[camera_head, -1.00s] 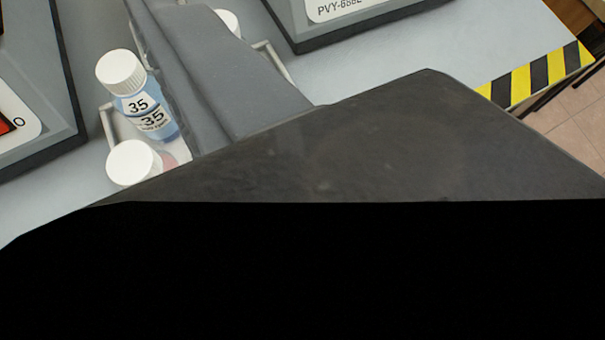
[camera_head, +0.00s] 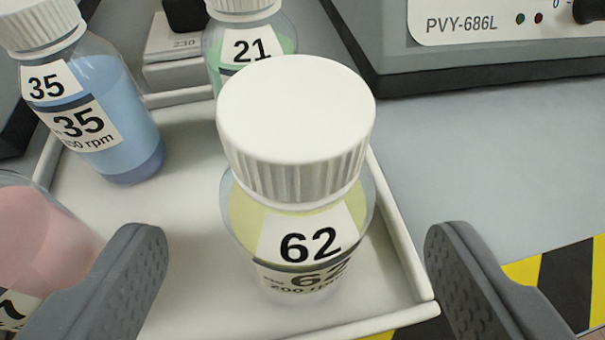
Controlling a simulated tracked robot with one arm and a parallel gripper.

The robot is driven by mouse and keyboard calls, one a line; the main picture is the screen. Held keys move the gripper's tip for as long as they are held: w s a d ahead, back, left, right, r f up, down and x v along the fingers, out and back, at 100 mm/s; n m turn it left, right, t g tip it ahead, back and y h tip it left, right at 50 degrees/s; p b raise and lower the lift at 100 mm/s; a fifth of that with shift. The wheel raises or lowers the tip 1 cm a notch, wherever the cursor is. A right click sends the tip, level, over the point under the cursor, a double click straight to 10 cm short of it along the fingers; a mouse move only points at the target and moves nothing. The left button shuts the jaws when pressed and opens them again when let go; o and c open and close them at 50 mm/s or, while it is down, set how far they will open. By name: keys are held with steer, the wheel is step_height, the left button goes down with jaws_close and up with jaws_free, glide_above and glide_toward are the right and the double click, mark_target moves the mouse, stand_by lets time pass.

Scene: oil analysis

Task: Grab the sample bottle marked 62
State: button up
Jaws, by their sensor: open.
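The sample bottle marked 62 (camera_head: 300,235) has a white ribbed cap and yellowish liquid. It stands upright near the right corner of a white tray (camera_head: 190,225), in the middle of the view. My gripper (camera_head: 295,260) is open. Its left finger shows at the lower left of the bottle and its right finger at the lower right, beyond the tray's rim. Clear gaps show between the bottle and both fingers. The bottle's lower part shows through between them.
A blue bottle marked 35 (camera_head: 100,110) stands on the tray at the upper left. A green bottle marked 21 (camera_head: 225,55) stands behind bottle 62. A pink bottle (camera_head: 35,235) is close to my left finger. An instrument labelled PVY-686L (camera_head: 470,50) sits at the upper right, with bare bench before it.

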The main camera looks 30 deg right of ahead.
steer(key=shift+b+x, duration=0.95)
steer(key=shift+x, duration=2.65)
steer(key=shift+s, duration=0.1)
steer(key=c, duration=1.2)
